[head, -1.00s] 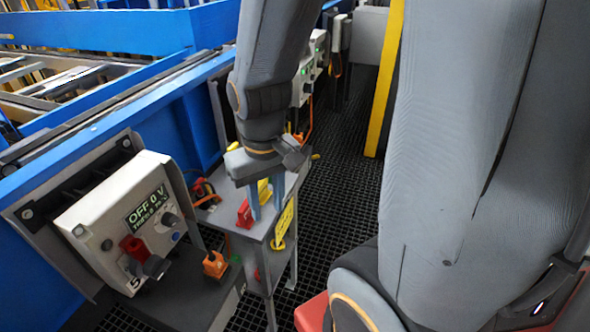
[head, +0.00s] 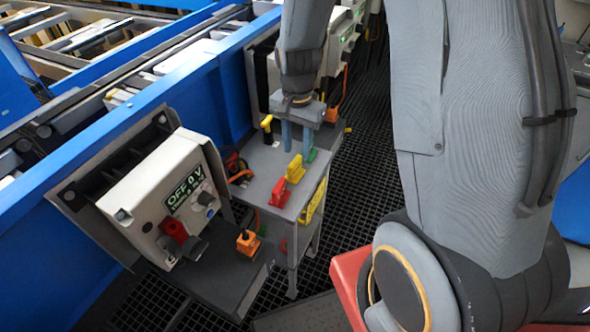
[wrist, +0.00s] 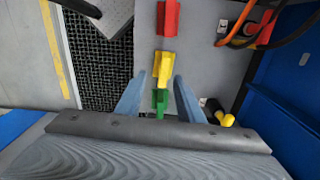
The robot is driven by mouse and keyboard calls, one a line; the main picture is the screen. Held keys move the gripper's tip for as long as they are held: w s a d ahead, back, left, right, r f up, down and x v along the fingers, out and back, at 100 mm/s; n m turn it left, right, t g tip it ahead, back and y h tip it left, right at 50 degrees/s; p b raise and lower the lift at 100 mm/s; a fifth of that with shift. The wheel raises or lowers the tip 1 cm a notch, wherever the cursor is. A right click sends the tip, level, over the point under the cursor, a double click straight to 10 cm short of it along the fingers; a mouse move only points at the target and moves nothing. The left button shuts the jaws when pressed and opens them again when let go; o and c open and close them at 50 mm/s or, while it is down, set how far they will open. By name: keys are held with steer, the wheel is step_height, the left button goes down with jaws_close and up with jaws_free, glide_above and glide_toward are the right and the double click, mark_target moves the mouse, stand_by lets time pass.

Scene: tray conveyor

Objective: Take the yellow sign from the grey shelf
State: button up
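A yellow sign (head: 313,203) with dark markings hangs at the right-hand side of the grey shelf (head: 262,162), just below its top. I cannot pick it out in the wrist view. My gripper (head: 298,152) points down over the far part of the shelf top, beyond the sign. It also shows in the wrist view (wrist: 158,98), with its two blue fingers apart and nothing held. A green piece (wrist: 160,100) shows between the fingers in the wrist view. I cannot tell how far below the fingertips it is.
A red piece (head: 281,191) and a yellow piece (head: 295,168) stand on the shelf top. A yellow-and-black handle (head: 267,126) is at the far left. A grey control box (head: 165,195) and an orange piece (head: 248,242) are nearer. Dark grating (head: 350,160) lies right.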

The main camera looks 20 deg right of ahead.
mark_target(295, 161)
steer(key=shift+w+a+f+p, duration=0.15)
steer(key=shift+f+p, duration=0.35)
steer(key=shift+f, duration=1.35)
steer(key=shift+w+a+f+p, duration=0.1)
steer(key=shift+w+f+p, duration=0.3)
steer(key=shift+f, duration=1.4)
steer(key=shift+s, duration=0.15)
jaws_close()
